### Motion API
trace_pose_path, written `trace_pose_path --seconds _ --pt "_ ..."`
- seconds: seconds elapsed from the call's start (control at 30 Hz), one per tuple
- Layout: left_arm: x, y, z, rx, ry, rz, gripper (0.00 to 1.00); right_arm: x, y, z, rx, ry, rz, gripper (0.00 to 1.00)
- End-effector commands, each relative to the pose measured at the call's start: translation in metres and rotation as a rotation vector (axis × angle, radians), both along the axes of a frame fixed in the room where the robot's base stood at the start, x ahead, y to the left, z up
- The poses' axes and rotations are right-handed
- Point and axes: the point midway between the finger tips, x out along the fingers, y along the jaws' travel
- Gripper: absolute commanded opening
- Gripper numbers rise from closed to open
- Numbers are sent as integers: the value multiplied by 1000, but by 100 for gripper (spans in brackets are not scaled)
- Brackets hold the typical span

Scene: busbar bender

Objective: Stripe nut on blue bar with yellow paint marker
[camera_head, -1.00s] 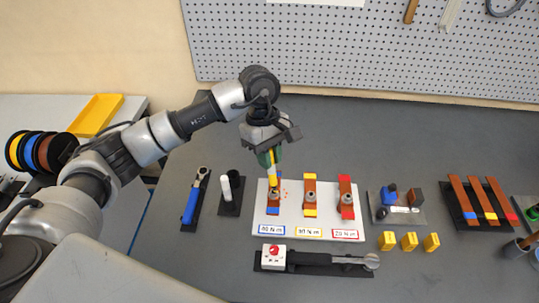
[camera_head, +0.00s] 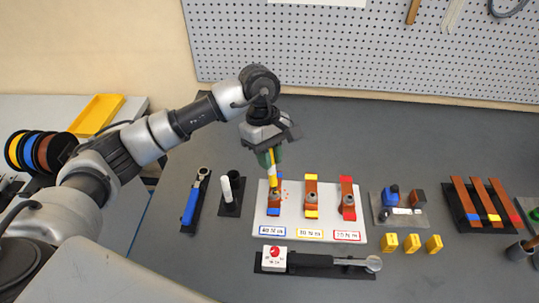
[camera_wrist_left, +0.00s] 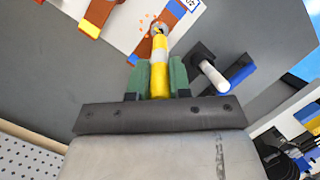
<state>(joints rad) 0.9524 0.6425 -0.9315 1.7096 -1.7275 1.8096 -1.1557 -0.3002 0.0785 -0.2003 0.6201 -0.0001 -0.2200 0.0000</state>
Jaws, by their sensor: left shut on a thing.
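My left gripper (camera_head: 269,155) is shut on the yellow paint marker (camera_head: 271,172), a yellow and white stick pointing down. In the left wrist view the marker (camera_wrist_left: 160,72) sits between green finger pads, its tip at the nut (camera_wrist_left: 159,28). The nut (camera_head: 274,198) is on the bar with blue ends (camera_head: 273,211), the leftmost of three bars on a white board (camera_head: 292,230). Whether the tip touches the nut I cannot tell. Small orange marks lie on the board beside the bar. My right gripper is not in view.
A yellow-ended bar (camera_head: 310,197) and a red-ended bar (camera_head: 347,198) stand to the right. A blue-handled tool (camera_head: 192,200) and a black holder with a white cylinder (camera_head: 232,195) are to the left. A torque tester (camera_head: 273,257) lies in front. Yellow blocks (camera_head: 411,243) are at right.

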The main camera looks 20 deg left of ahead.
Motion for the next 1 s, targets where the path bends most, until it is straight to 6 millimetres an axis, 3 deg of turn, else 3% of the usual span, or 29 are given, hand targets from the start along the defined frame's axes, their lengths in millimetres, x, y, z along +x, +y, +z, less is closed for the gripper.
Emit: trace_pose_path --seconds 1.0 --pt "-1 4 -2 2 1 0 0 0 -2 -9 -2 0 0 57"
